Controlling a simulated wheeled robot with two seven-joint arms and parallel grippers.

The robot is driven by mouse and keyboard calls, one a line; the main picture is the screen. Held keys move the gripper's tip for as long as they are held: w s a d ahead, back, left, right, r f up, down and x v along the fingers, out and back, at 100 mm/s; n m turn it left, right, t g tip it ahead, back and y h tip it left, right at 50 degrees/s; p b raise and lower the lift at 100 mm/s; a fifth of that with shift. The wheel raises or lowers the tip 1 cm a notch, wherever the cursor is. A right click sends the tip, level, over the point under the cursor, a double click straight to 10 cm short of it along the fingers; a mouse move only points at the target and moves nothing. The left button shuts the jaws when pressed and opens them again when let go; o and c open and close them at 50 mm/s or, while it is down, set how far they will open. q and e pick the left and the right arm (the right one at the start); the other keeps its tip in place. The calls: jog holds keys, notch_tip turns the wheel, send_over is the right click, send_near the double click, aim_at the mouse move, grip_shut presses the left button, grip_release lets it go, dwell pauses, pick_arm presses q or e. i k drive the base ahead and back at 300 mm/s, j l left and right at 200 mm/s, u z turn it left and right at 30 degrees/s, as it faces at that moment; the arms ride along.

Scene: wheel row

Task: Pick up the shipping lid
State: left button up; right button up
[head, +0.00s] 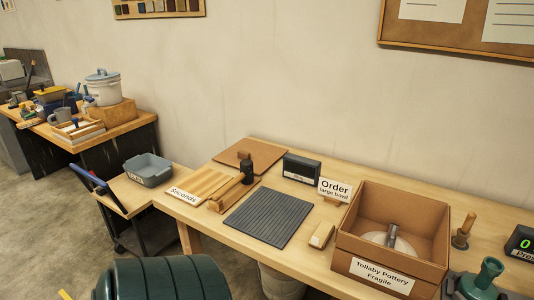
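A flat brown board (232,150), which looks like the shipping lid, lies at the back left of the wooden workbench. A small light brown knob or block shows on its top. A dark upright object (247,172) stands at its front right edge and hides a little of it. Neither of my grippers is in view.
A slatted wooden board (202,183) with a "Seconds" sign lies in front of the brown board. A dark ribbed mat (267,218) lies at mid-bench. A dark box (301,167) and "Order" sign (334,189) stand behind. A green ribbed drum-like shape (165,282) is in front.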

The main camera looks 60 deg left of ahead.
aim_at(263, 155)
jog(key=u, duration=2.15)
